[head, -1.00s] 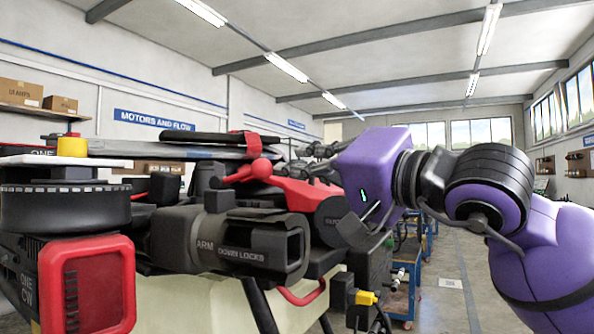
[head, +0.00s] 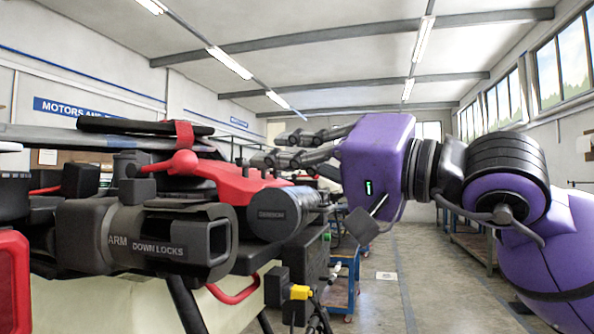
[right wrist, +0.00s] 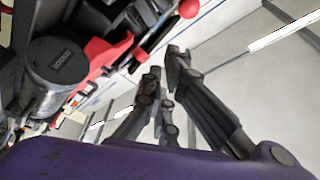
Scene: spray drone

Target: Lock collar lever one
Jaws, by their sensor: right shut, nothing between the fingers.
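The drone's dark arm collar block (head: 150,235), marked "ARM DOWN LOCKS", stands at the left in the head view. No number shows on this lever. In the right wrist view, a red lever (right wrist: 108,52) runs along the left beside a dark round cap (right wrist: 58,62), with a red ball (right wrist: 189,8) at the top. My right gripper (head: 275,148) is shut and empty, to the right of the ball end and apart from it. Its fingers also show in the right wrist view (right wrist: 166,65). My left gripper is out of view.
A dark round-ended cylinder (head: 280,215) sits right of the collar block, close below my right gripper. A red loop handle (head: 235,290) and a yellow connector (head: 299,292) are lower down.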

